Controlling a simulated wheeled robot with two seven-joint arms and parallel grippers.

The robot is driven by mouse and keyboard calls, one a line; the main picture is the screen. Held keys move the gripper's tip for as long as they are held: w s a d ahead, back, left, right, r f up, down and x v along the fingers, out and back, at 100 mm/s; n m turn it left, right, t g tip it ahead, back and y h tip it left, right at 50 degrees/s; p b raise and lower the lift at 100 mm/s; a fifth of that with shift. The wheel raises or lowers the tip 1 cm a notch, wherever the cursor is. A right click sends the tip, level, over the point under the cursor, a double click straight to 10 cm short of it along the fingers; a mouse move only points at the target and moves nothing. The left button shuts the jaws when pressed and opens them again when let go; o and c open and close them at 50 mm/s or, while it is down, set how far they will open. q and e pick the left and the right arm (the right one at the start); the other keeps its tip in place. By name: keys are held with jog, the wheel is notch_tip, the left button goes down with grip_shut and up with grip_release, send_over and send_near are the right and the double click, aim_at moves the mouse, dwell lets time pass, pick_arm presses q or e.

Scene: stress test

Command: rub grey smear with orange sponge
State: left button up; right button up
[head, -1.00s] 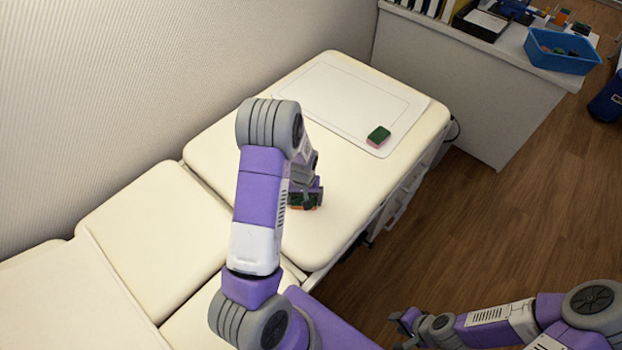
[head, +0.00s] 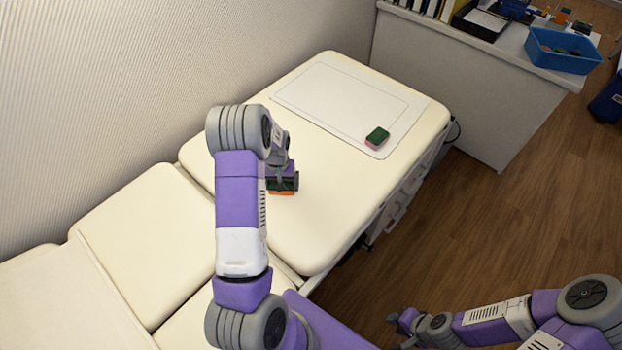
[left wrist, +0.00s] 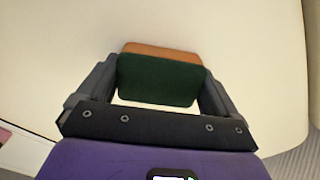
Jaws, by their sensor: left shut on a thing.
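My left gripper (head: 281,180) is shut on the orange sponge (head: 282,192), which has a dark green layer facing up. In the left wrist view the sponge (left wrist: 160,50) sits between the two fingers of the left gripper (left wrist: 158,78), with its orange side showing along the far edge. The sponge is low over the cream padded couch (head: 330,215); I cannot tell whether it touches. No grey smear shows; my left arm and the sponge hide part of the couch. My right gripper (head: 400,327) is empty-looking at the lower right, too small to read its jaws.
A pink sponge with a green top (head: 377,137) lies on the near right corner of a white mat (head: 335,95) on the couch. A counter with a blue bin (head: 560,50) stands at the back right. A wall borders the couch on the left.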

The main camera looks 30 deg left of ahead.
pick_arm(q)
jog(key=shift+w+a+b, duration=0.2)
jog(key=shift+a+b, duration=0.15)
jog(key=shift+a, duration=1.4)
jog(key=shift+w+a+b, duration=0.2)
jog(key=shift+a+b, duration=0.1)
jog(key=shift+a, duration=1.4)
jog(key=shift+r+p, duration=0.15)
jog(key=shift+p, duration=0.15)
jog(key=shift+w+a+r+p, duration=0.1)
jog(key=shift+r+p, duration=0.2)
jog(key=shift+r, duration=0.65)
jog(key=shift+r+p, duration=0.55)
jog(key=shift+r, duration=0.2)
jog(key=shift+r+p, duration=1.5)
jog(key=shift+r, duration=0.6)
pick_arm(e)
jog(key=shift+w+a+r, duration=0.15)
jog(key=shift+w+r, duration=0.05)
jog(key=shift+r, duration=0.8)
jog(key=shift+w+a+r, duration=0.1)
jog(key=shift+w+r, duration=0.1)
jog(key=shift+r, duration=0.75)
